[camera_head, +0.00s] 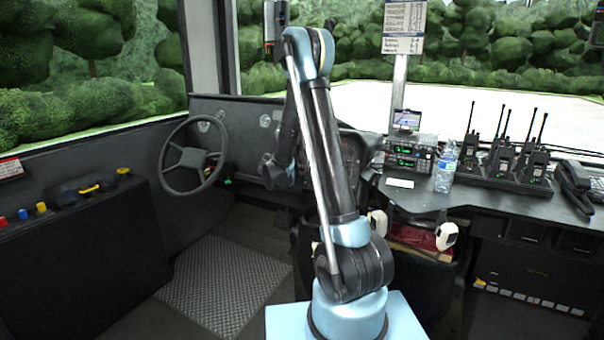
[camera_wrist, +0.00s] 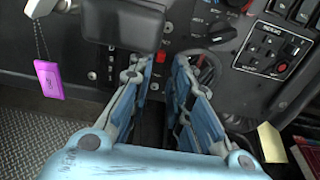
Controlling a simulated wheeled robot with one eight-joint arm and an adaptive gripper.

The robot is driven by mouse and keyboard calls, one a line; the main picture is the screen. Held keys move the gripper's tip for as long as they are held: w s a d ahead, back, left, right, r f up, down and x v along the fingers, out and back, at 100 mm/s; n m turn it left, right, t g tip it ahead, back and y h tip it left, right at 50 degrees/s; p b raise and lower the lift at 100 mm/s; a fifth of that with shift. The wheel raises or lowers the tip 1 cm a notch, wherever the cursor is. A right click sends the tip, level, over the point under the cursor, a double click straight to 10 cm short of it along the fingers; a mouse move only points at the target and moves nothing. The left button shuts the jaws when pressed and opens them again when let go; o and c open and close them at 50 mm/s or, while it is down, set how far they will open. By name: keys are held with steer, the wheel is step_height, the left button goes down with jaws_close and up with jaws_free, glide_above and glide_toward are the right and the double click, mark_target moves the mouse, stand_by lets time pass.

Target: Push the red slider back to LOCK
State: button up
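In the wrist view, a small red piece (camera_wrist: 160,57), which looks like the red slider, sits on the dark panel just beyond my fingertips. My gripper (camera_wrist: 165,66) points at the panel with its two blue-and-grey fingers apart. The red piece lies between the fingertips in the picture, closer to the left one. I cannot tell whether either finger touches it. No LOCK lettering is readable. In the head view, my arm covers the panel area, and neither the slider nor the fingertips can be made out.
A dark block (camera_wrist: 124,24) juts out above the left finger. A purple tag (camera_wrist: 48,80) hangs at left. A switch panel (camera_wrist: 270,48) and a yellow note (camera_wrist: 271,142) are at right. The head view shows the steering wheel (camera_head: 166,166) and a bottle (camera_head: 446,168).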

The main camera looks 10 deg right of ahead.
mark_target(306, 170)
steer(key=shift+x, duration=2.4)
steer(key=shift+c, duration=0.5)
jaws_close()
